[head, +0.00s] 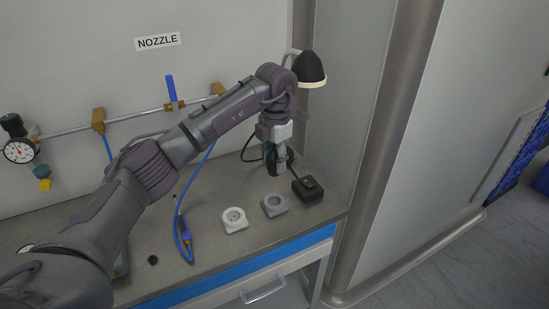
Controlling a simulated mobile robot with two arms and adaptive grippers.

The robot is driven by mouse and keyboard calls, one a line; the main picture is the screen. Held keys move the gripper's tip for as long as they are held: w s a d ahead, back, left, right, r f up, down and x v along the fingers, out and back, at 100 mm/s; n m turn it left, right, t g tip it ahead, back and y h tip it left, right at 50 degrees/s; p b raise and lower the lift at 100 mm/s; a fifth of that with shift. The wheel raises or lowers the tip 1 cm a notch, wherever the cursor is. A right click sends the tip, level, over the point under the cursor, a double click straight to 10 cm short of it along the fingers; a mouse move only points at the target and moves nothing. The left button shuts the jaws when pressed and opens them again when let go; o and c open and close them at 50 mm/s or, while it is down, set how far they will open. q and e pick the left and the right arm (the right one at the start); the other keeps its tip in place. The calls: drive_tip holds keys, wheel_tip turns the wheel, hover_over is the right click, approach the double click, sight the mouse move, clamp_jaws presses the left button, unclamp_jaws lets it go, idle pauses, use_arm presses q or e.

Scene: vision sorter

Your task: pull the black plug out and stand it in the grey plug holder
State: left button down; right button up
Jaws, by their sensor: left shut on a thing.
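My left gripper (276,166) is at the back right of the bench, pointing down and shut on what appears to be the black plug. The plug is mostly hidden by the fingers, and its pins cannot be made out. A black cord shows beside the gripper. The grey plug holder (274,206), a ring-like block with a round recess, lies on the bench in front of the gripper and looks empty. A white socket (234,220) with a bare round face lies left of it. My right gripper is not in view.
A black box (308,188) stands right of the gripper, near the cabinet wall. A blue air nozzle and hose (185,238) lie left of the socket. A small black knob (153,260) is at the front left. A lamp (312,69) hangs above.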

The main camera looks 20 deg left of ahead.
use_arm(q)
drive_tip(key=b, duration=0.4)
hover_over(274, 204)
drive_tip(key=shift+f, duration=4.3)
drive_tip(key=shift+f+b, duration=0.25)
drive_tip(key=shift+b, duration=0.05)
drive_tip(key=shift+d+f+b, duration=0.1)
drive_tip(key=shift+f+b, duration=0.65)
drive_tip(key=shift+f, duration=0.7)
drive_tip(key=c, duration=0.6)
unclamp_jaws()
wheel_tip(274, 204, up, 12)
drive_tip(key=shift+d+f, duration=0.1)
